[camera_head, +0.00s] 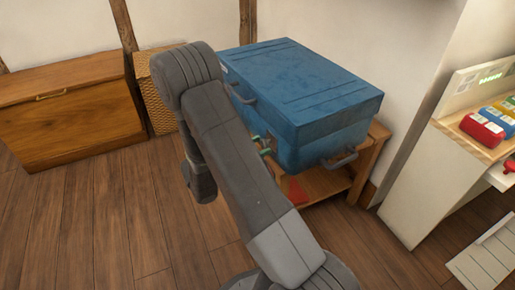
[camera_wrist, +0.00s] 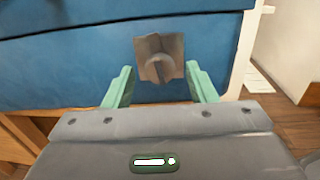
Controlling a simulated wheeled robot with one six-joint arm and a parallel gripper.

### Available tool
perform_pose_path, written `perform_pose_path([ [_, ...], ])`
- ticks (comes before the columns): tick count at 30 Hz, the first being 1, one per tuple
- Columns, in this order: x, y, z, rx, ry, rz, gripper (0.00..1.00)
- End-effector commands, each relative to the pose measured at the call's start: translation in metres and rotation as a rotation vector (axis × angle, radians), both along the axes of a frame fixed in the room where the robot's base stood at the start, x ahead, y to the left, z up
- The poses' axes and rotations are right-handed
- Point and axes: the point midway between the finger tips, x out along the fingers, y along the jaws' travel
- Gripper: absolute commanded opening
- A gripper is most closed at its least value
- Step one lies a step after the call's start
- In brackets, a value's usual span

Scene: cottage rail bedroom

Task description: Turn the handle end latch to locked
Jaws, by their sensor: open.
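A blue chest (camera_head: 300,95) with a ribbed lid stands on a low wooden stand, and its lid looks shut. Grey handles show on its front and at its right end. In the wrist view a brownish metal latch (camera_wrist: 159,57) with a raised rounded knob sits on the blue chest face (camera_wrist: 60,60). My gripper (camera_wrist: 160,86) is open, its two green fingers below and to either side of the latch, not closed on it. In the head view my arm hides most of the gripper (camera_head: 264,145) and the latch. I cannot tell from the pictures whether the latch is locked.
The wooden stand (camera_head: 368,160) has a lower shelf with a red item (camera_head: 296,190). A wooden chest (camera_head: 75,110) and a wicker basket (camera_head: 152,95) stand at the left. Floor at the left front is clear.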

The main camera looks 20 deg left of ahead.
Motion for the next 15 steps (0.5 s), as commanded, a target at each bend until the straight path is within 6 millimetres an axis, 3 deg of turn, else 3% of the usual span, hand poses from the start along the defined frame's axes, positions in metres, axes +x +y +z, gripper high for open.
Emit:
perform_pose_path([
  [8, 0.0011, -0.0008, 0.0002, 0.000, 0.000, 0.000, 0.51],
  [15, 0.0010, -0.0007, 0.0001, 0.000, 0.000, 0.000, 0.08],
])
